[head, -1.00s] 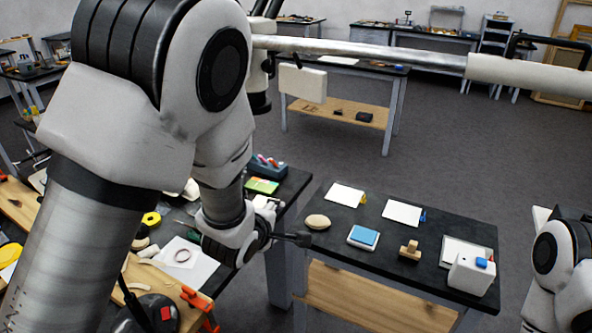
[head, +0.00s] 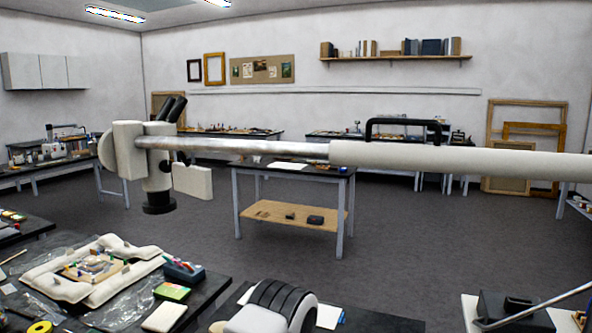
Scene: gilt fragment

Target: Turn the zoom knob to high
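A white stereo microscope (head: 130,152) hangs at the left end of a long boom (head: 240,147). Its black eyepieces (head: 172,107) point up and its dark objective ring (head: 158,204) faces down. A pale round part (head: 106,150) sits on its left side. I cannot tell whether this is the zoom knob, and no scale or setting is readable. Part of my arm (head: 277,308) shows at the bottom centre, well below the boom. Neither of my grippers is in view.
A padded cradle (head: 70,290) with a small framed piece lies on the left table, beside a pen holder (head: 184,268). The boom's thick white sleeve (head: 460,160) crosses the view to the right edge. A table (head: 295,175) stands behind it, with open floor around.

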